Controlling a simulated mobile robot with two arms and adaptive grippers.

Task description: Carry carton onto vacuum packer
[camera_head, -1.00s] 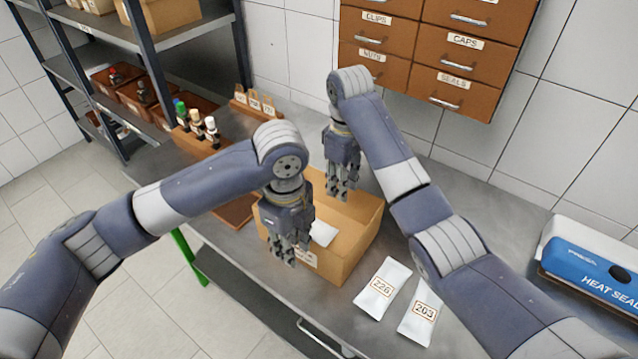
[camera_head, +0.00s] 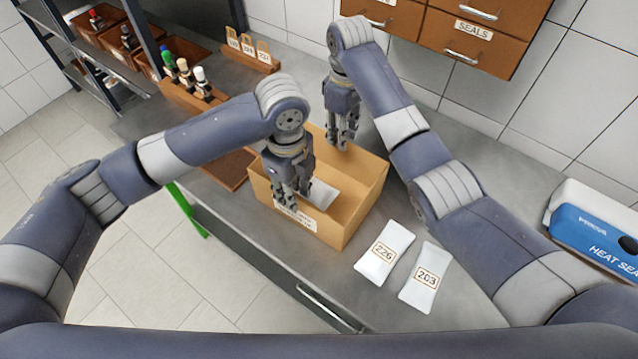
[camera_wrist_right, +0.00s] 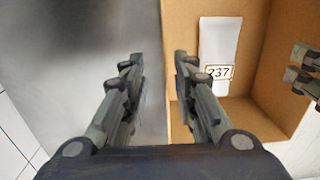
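The carton (camera_head: 361,209) is an open brown cardboard box standing on the grey bench. A white pouch marked 237 (camera_wrist_right: 218,50) lies inside it. My right gripper (camera_head: 341,146) is at the carton's back edge. In the right wrist view its fingers (camera_wrist_right: 158,75) are apart, one over the bench and one over the carton's inside, with the wall's edge between them. My left gripper (camera_head: 292,200) is at the front wall, partly hiding the wall and its label. Its fingers look apart; they also show at the right wrist view's right edge (camera_wrist_right: 303,70). No vacuum packer is visible.
Two white pouches, 226 (camera_head: 385,252) and 203 (camera_head: 425,277), lie right of the carton. A blue and white heat sealer (camera_head: 595,232) stands at the right. A bottle rack (camera_head: 190,92) and a tag holder (camera_head: 248,48) stand behind. Drawers (camera_head: 465,40) hang on the wall.

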